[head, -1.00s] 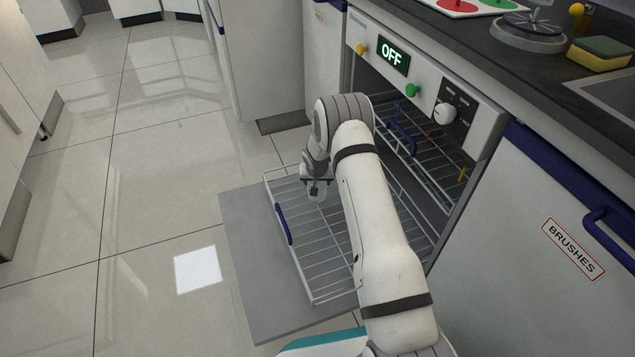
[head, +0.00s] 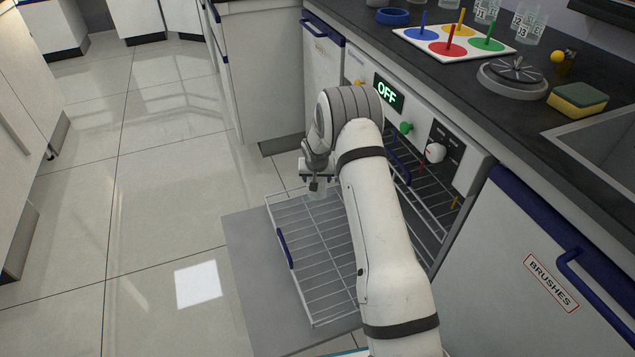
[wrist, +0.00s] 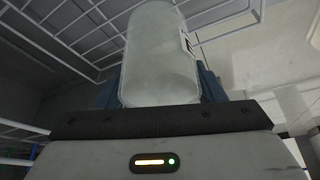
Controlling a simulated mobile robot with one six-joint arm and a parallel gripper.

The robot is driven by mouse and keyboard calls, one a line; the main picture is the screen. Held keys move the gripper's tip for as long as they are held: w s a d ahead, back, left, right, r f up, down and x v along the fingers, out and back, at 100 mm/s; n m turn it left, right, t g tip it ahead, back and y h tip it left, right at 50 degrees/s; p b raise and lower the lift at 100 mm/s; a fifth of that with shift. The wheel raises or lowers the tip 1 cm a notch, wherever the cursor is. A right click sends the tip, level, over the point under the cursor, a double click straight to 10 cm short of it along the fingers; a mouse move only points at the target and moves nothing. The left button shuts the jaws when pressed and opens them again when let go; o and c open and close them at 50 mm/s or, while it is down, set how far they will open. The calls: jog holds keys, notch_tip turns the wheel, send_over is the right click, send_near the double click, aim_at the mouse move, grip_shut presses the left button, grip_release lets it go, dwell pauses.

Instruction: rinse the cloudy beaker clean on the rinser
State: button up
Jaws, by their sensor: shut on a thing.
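My gripper (head: 318,180) is above the pulled-out lower rack of the open dishwasher in the head view. It is shut on a cloudy beaker (wrist: 160,60), which fills the middle of the wrist view between the blue finger pads. The beaker looks whitish and hazy, with part of a dark label at its right side. In the head view the beaker (head: 318,192) is small and pale below the fingers. The rinser (head: 513,78), a grey round base with a spoked top, stands on the counter at the right.
The dishwasher rack (head: 310,290) and its door (head: 245,270) extend over the floor. On the dark counter are a sponge (head: 578,99), a board with coloured pegs (head: 455,42), a blue ring (head: 392,16), several glass beakers (head: 528,22) and a sink (head: 605,135).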

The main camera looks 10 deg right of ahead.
notch_tip(320, 180, up, 8)
jog(key=p, duration=0.3)
jog(key=shift+f+p, duration=0.1)
jog(key=shift+p, duration=0.2)
